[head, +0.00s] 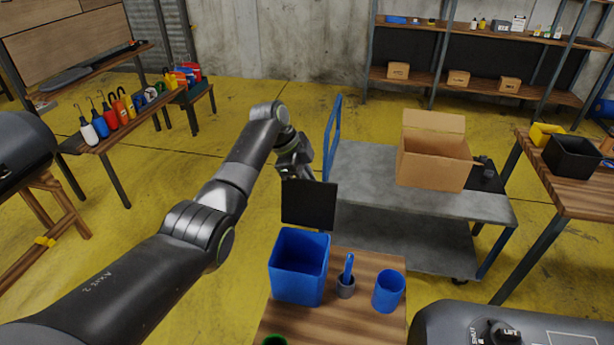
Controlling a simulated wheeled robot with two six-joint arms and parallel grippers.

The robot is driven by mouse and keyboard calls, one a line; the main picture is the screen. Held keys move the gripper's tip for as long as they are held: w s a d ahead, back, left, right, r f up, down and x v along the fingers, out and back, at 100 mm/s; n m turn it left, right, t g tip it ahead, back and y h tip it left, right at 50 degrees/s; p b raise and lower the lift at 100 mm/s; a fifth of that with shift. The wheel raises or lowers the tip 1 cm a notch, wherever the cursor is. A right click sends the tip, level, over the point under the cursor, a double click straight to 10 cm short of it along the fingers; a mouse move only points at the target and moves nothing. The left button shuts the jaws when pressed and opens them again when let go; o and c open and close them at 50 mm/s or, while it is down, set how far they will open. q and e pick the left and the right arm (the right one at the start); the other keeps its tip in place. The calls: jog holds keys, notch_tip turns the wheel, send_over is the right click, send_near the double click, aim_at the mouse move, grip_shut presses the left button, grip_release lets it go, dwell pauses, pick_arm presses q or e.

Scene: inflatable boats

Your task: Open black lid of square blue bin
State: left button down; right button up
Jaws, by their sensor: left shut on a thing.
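The square blue bin (298,284) stands on a small wooden table in the lower middle of the head view, its top uncovered. The black lid (309,206) stands about upright at the bin's back rim. Whether its lower edge joins the rim is hard to tell. My left gripper (297,176) is at the lid's upper edge, shut on it; the fingertips are partly hidden. My right gripper is out of view.
Behind is a grey cart (365,180) bearing an open cardboard box (432,160).

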pick_arm(q)
jog(key=shift+w+f, duration=0.1)
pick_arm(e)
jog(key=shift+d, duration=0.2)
